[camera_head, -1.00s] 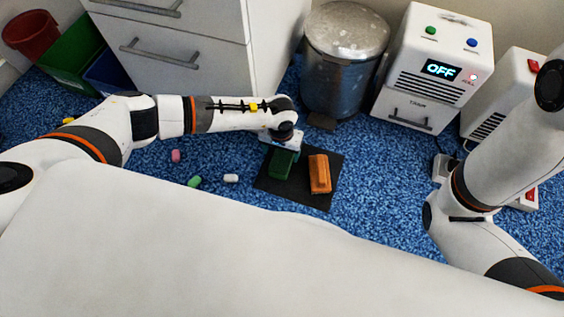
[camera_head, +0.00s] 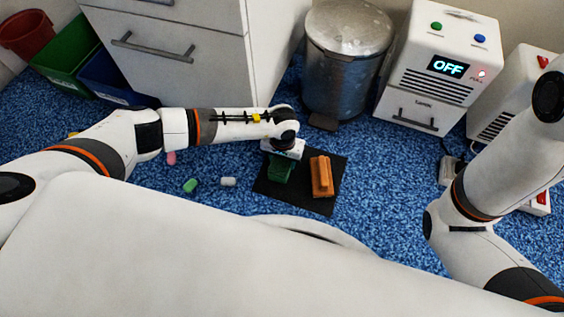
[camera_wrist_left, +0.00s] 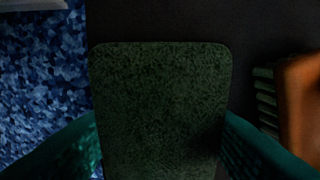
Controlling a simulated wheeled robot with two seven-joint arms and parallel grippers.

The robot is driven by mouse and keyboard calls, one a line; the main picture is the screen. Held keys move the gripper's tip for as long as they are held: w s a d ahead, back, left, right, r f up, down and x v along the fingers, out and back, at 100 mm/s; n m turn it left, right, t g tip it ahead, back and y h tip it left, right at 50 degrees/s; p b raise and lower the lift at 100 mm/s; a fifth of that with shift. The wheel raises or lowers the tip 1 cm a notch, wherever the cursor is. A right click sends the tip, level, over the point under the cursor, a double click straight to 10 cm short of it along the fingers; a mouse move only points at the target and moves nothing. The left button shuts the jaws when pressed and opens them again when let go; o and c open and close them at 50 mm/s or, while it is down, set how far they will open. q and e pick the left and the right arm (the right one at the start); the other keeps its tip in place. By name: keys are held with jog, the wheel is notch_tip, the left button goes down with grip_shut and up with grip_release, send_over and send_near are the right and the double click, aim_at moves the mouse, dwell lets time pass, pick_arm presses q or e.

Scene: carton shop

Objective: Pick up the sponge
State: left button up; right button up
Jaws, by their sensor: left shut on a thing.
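The sponge (camera_head: 281,172) is a dark green block on the left part of the black mat (camera_head: 299,200). In the left wrist view the sponge (camera_wrist_left: 160,100) shows from above as a speckled, round-cornered slab filling the middle. My left gripper (camera_head: 282,161) is right over it and shut on it, with one finger at each side. In the head view the gripper hides the sponge's far end. I cannot tell any gap between sponge and mat. My right arm shows at the right, but its gripper is out of view.
An orange brush (camera_head: 321,176) lies on the mat close to the right of the sponge; its green bristles show in the left wrist view. Small pieces (camera_head: 228,182) lie on the blue carpet at left. A metal bin (camera_head: 345,75) and white drawers (camera_head: 185,45) stand behind.

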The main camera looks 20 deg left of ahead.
pick_arm(q)
notch_tip(320, 180, up, 8)
jog(key=p, duration=0.5)
jog(key=shift+p, duration=0.4)
jog(key=shift+r+p, duration=0.5)
jog(key=shift+r, duration=0.5)
